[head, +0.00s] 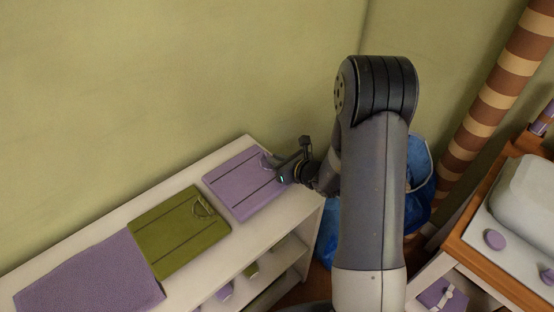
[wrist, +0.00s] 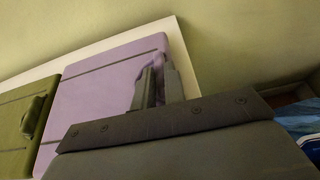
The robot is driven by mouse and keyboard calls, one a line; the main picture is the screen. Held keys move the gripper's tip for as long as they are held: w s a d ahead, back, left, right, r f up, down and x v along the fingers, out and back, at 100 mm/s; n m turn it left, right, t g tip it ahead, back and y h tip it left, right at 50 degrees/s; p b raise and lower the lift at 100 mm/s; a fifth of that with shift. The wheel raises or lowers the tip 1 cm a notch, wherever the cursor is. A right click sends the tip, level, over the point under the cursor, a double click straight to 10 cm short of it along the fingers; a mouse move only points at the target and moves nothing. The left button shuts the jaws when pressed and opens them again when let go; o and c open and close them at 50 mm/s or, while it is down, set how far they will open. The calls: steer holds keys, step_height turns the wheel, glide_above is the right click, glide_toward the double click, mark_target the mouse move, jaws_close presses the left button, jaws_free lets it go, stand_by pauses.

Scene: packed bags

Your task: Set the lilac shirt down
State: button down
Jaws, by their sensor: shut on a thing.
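The lilac shirt (head: 238,187) is a flat lilac rectangle with two dark lines, at the right end of the white shelf top (head: 240,147). It seems to lie on the shelf top. In the wrist view the lilac shirt (wrist: 90,100) fills the left middle. My gripper (head: 270,164) is at its upper right part. In the wrist view my gripper's fingers (wrist: 156,80) are shut on a raised lilac piece of it. The fingers partly hide that piece.
A green flat item (head: 178,232) with two dark lines lies just left of the lilac shirt. A plain lilac cloth (head: 85,280) lies farther left. A blue bag (head: 418,180) stands on the floor behind my arm. A wooden-edged cabinet (head: 500,225) is at right.

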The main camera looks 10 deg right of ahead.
steer(key=shift+f+b, duration=0.45)
steer(key=shift+b, duration=0.05)
steer(key=c, duration=1.4)
jaws_free()
steer(key=v, duration=1.1)
steer(key=shift+w, duration=0.1)
steer(key=shift+f, duration=0.1)
steer(key=x, duration=1)
steer(key=shift+a, duration=0.15)
steer(key=shift+w+a, duration=0.15)
steer(key=shift+w, duration=0.2)
steer(key=shift+r+p, duration=0.3)
steer(key=shift+p, duration=0.2)
